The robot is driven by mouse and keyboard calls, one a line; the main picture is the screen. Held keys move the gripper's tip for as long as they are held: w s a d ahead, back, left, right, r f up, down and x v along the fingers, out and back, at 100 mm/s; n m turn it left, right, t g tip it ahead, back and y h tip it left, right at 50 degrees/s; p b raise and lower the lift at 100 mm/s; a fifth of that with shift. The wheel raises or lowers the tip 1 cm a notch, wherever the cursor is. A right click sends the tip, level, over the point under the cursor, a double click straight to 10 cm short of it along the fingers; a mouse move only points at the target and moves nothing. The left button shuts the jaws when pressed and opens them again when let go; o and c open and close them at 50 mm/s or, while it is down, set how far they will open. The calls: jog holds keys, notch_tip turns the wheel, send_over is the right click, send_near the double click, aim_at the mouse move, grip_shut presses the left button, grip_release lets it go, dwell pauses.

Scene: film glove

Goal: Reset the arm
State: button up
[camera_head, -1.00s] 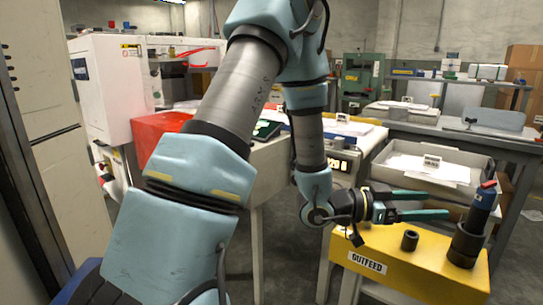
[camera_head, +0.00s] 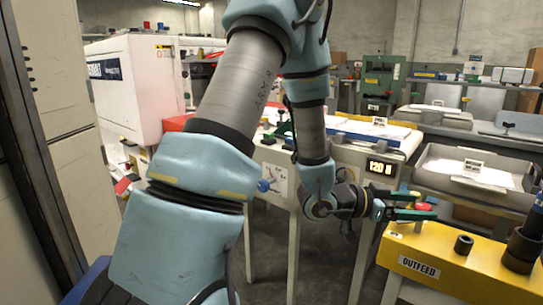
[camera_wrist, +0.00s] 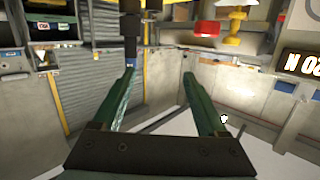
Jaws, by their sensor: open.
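My gripper (camera_head: 400,206) is at the end of my blue and grey arm, in the right half of the head view. Its two green fingers are spread apart with nothing between them. In the wrist view my gripper (camera_wrist: 160,95) also shows open and empty, its fingers pointing away from the camera. The arm is bent, with the forearm hanging down to the wrist.
The OUTFEED table bears a small black ring (camera_head: 463,245) and a dark cylindrical holder (camera_head: 522,248). A machine with a lit display (camera_head: 381,167) stands behind my gripper. A grey tray (camera_head: 480,168) is at the right, and a white machine (camera_head: 130,85) at the left.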

jog(key=w+a+f+n+t+y, duration=0.2)
jog(key=w+a+n+t+y, duration=0.3)
jog(key=a, duration=0.6)
jog(key=w+a+f+n+y, duration=0.25)
jog(key=w+a+y, duration=0.4)
jog(key=a, duration=0.45)
jog(key=s+a+r+n+g+y, duration=0.1)
jog(key=s+a+n+g+y, duration=0.2)
jog(key=s+a, duration=0.4)
jog(key=s+a+n+g+y, duration=0.2)
jog(key=s+a+n, duration=0.35)
jog(key=a, duration=0.35)
notch_tip(320, 180, up, 24)
jog(key=p, duration=2.3)
jog(key=shift+w+d+f+p, duration=0.15)
jog(key=shift+w+f+p, duration=0.05)
jog(key=shift+w+p, duration=0.2)
